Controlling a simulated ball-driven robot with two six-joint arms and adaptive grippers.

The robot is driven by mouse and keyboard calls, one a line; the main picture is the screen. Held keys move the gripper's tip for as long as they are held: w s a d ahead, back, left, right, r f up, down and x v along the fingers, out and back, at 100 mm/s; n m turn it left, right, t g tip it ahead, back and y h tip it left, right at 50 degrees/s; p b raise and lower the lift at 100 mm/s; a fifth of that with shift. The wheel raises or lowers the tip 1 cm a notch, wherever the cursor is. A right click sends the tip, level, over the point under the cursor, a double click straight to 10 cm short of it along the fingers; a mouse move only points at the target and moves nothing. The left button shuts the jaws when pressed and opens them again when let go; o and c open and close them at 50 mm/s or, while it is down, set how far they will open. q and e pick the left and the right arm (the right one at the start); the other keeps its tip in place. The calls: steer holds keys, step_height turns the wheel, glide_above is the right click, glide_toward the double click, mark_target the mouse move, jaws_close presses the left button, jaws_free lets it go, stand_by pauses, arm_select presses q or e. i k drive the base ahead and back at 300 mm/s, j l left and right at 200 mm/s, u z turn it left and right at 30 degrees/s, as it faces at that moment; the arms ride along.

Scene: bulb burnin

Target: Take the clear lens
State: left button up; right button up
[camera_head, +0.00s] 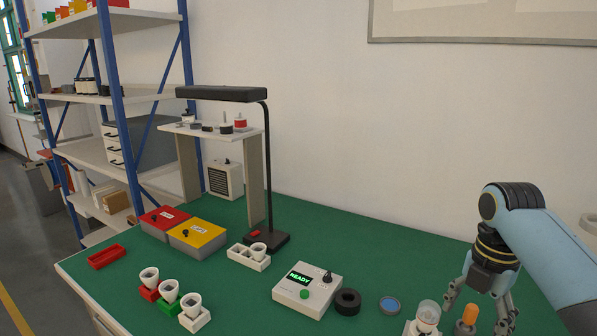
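A clear, see-through cup-shaped piece (429,312), which looks like the clear lens, stands on a white base (420,329) at the bottom edge, right of centre. A flat blue disc with a dark rim (389,305) lies on the mat to its left. An orange-topped piece (470,314) stands to its right. My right gripper (482,316) points down above and around the orange-topped piece, its fingers spread; I cannot tell whether they touch anything. It is to the right of the clear piece and apart from its middle. My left gripper is not in view.
A grey box reading READY (296,297) and a black ring (347,302) stand left of the disc. White cups (150,276) in coloured holders, a lamp (268,170) and red and yellow boxes (197,240) are farther left. The green mat (400,262) is clear behind the disc.

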mark_target(429, 312)
steer(key=k, duration=1.05)
